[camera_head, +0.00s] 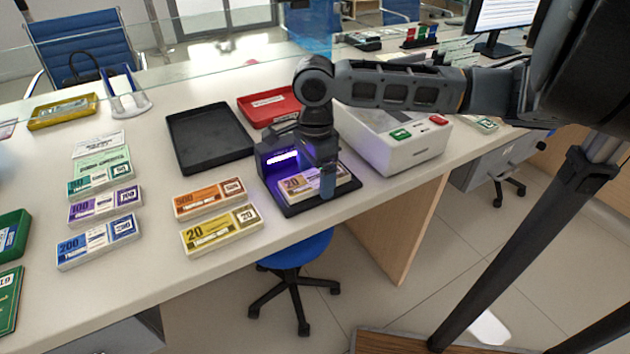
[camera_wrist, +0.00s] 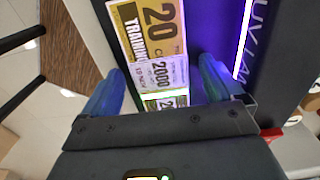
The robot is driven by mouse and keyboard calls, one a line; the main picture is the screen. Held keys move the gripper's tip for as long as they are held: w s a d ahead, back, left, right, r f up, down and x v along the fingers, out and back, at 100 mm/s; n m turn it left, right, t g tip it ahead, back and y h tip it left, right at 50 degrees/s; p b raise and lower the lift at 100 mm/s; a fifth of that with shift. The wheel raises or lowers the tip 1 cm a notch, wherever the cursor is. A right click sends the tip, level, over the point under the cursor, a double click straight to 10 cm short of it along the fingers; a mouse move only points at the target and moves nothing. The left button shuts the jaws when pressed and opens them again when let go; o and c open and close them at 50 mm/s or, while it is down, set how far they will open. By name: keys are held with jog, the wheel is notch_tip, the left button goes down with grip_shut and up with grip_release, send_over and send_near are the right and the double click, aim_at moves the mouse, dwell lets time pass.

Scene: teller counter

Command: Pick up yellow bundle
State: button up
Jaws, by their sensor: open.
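A yellow bundle (camera_head: 221,229) marked 20 lies flat at the counter's front edge, clear of my gripper. Another bundle marked 20 (camera_head: 312,184) lies on the black bed of the UV lamp unit (camera_head: 292,211). It looks pinkish under the purple light in the head view, but gold-yellow in the wrist view (camera_wrist: 150,32). My gripper (camera_head: 326,186) points down over this second bundle. In the wrist view its blue fingers (camera_wrist: 160,86) are open, one on each side of the bundle. Whether they touch it I cannot tell.
An orange bundle (camera_head: 209,198) lies behind the yellow one. Blue, purple and green bundles (camera_head: 97,242) lie to the left. A black tray (camera_head: 209,138) and red tray (camera_head: 268,107) stand behind. A white machine (camera_head: 397,146) stands close to the right of the lamp unit.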

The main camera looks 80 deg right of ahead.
jog(key=c, duration=1.3)
